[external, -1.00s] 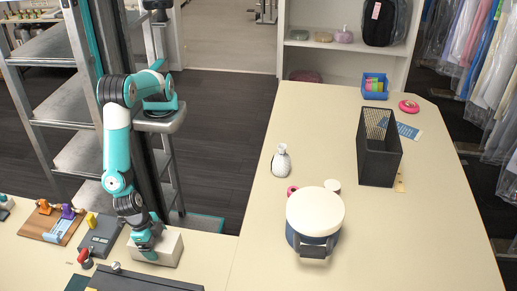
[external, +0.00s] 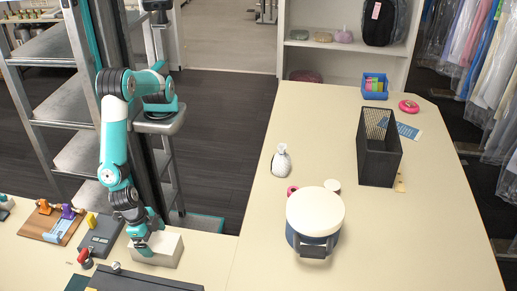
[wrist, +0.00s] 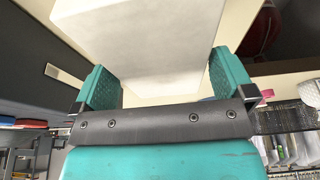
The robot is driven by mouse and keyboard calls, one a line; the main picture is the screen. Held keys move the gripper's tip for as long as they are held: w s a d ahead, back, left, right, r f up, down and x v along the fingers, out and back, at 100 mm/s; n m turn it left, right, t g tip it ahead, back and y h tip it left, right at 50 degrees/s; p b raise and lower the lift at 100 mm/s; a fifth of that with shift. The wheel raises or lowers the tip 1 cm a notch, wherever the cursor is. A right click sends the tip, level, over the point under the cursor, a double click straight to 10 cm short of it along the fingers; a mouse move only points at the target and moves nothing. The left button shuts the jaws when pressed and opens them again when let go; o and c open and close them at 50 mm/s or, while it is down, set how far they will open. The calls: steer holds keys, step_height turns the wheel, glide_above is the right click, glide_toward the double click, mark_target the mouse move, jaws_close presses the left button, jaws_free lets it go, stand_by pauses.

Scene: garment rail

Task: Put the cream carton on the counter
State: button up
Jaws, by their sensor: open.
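The cream carton (external: 168,251) is a plain pale box standing on the left stretch of the counter (external: 215,262), at its back edge. My gripper (external: 142,246) is down at the carton's left part in the external view. In the wrist view the carton (wrist: 140,35) lies between the two teal fingers of my gripper (wrist: 160,68). The fingers are open, one on each side of it. A narrow gap to the fingers is hard to judge. Part of the carton is hidden behind the gripper in the external view.
A dark grey device (external: 101,236) and a wooden board with coloured clips (external: 50,224) are left of the carton. A dark flat case (external: 145,283) lies in front. The right counter holds a round lidded pot (external: 315,212), a white bottle (external: 281,161) and a black mesh bin (external: 378,160).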

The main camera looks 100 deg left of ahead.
steer(key=b+v, duration=0.2)
steer(key=v, duration=0.7)
steer(key=shift+r+b, duration=0.15)
steer(key=shift+b, duration=0.2)
steer(key=w+a+r+n+y, duration=0.1)
steer(key=w+a+r, duration=0.1)
steer(key=w+a, duration=0.4)
steer(key=w+a+r+n, duration=0.1)
steer(key=w+a+r, duration=0.25)
steer(key=w, duration=0.45)
steer(key=w+a+r+n+y, duration=0.1)
steer(key=w+a+r, duration=0.15)
steer(key=a, duration=0.45)
steer(key=w+a+r, duration=0.1)
steer(key=w+a, duration=0.3)
steer(key=a, duration=0.4)
steer(key=w+a+r+n+y, duration=0.1)
steer(key=w+a+r, duration=0.15)
steer(key=a, duration=0.45)
steer(key=s+a+r+n+g, duration=0.1)
steer(key=s+a, duration=0.2)
steer(key=a, duration=0.7)
steer(key=s+a+r+n+g, duration=0.1)
steer(key=s+a, duration=0.1)
steer(key=a, duration=0.9)
steer(key=s+a+n+g+y, duration=0.1)
steer(key=s+a, duration=0.7)
steer(key=s, duration=0.3)
steer(key=shift+a+r, duration=0.3)
steer(key=shift+r, duration=0.05)
